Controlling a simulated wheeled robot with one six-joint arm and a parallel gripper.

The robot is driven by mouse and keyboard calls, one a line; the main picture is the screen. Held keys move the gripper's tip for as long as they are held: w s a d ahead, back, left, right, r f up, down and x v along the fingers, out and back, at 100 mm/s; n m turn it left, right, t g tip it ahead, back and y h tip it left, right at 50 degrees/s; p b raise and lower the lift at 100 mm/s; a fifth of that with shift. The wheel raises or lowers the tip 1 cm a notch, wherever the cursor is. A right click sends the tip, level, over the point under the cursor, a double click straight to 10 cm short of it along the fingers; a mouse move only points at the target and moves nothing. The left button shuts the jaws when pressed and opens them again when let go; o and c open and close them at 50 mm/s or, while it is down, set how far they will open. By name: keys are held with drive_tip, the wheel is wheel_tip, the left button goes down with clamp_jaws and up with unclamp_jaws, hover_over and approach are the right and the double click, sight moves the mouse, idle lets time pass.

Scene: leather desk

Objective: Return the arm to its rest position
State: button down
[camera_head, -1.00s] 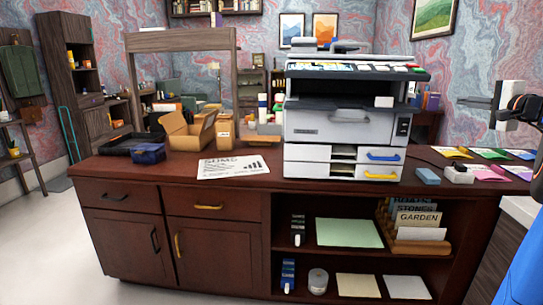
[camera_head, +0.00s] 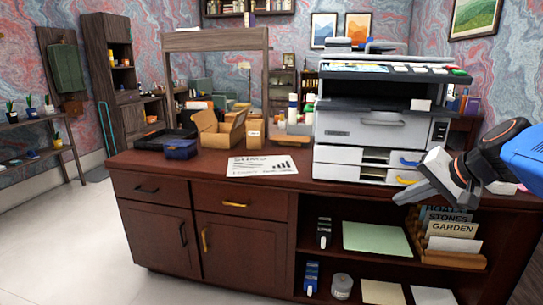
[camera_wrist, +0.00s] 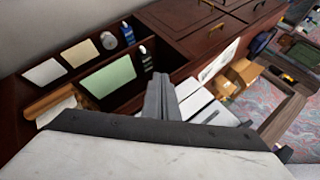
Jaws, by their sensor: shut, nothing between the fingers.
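My gripper (camera_head: 408,198) is at the right of the head view, in front of the desk's right part. Its fingers are shut and empty, pointing left and down. My arm comes in from the right edge. In the wrist view the closed grey fingers (camera_wrist: 160,97) stand up in the middle, with the desk (camera_wrist: 168,45) beyond them. The dark wood desk (camera_head: 230,190) fills the middle of the head view. The gripper hides part of the printer's lower right side and the desk's right end.
A printer (camera_head: 375,130) stands on the desk, with a printed sheet (camera_head: 262,166), an open cardboard box (camera_head: 218,130) and a blue box (camera_head: 180,150) to its left. Open shelves below hold a green sheet (camera_head: 376,238) and a card rack (camera_head: 455,258). Floor at left is clear.

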drive_tip(key=s+a+f+n+g+h, duration=0.3)
drive_tip(key=s+f+n, duration=0.4)
drive_tip(key=s+f, duration=0.9)
drive_tip(key=s+a+h, duration=0.1)
drive_tip(key=s, duration=0.2)
drive_tip(key=shift+s, duration=0.3)
drive_tip(key=shift+r, duration=0.1)
